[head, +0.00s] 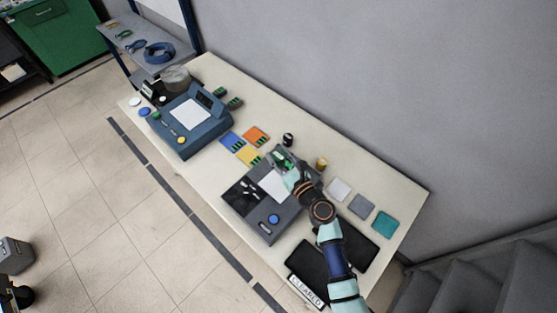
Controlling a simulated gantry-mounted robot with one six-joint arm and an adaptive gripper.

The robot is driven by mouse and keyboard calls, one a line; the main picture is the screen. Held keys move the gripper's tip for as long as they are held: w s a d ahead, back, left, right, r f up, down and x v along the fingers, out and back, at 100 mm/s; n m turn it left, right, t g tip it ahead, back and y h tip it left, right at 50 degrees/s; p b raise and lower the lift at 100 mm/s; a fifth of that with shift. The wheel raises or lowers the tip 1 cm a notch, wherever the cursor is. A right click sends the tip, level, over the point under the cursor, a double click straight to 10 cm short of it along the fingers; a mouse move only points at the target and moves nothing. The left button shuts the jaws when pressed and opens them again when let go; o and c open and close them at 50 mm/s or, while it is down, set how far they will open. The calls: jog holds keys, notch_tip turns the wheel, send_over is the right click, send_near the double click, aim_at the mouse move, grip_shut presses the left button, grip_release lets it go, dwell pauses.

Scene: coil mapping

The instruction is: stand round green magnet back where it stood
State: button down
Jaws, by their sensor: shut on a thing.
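My gripper (284,168) reaches over the dark grey device (290,218) at the middle of the table, near its back edge. It is shut on a small green thing (280,157) at the fingertips, which looks to be the round green magnet. Its shape is too small to make out, and my fingers partly cover it. I cannot tell whether it touches the surface below. The device carries a white sheet (275,186), a black panel (243,194) with small pale pieces, and a blue round knob (273,219).
Blue, orange (256,135) and yellow cards lie left of the device. A black jar (288,139) and a yellow jar (321,163) stand behind. White, grey and teal squares (385,224) lie right. A blue-grey console (190,122) stands left; black trays (307,263) lie in front.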

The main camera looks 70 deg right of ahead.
aim_at(278, 155)
notch_tip(278, 155, up, 6)
jog(key=shift+f+p, duration=0.2)
jog(key=shift+p, duration=0.95)
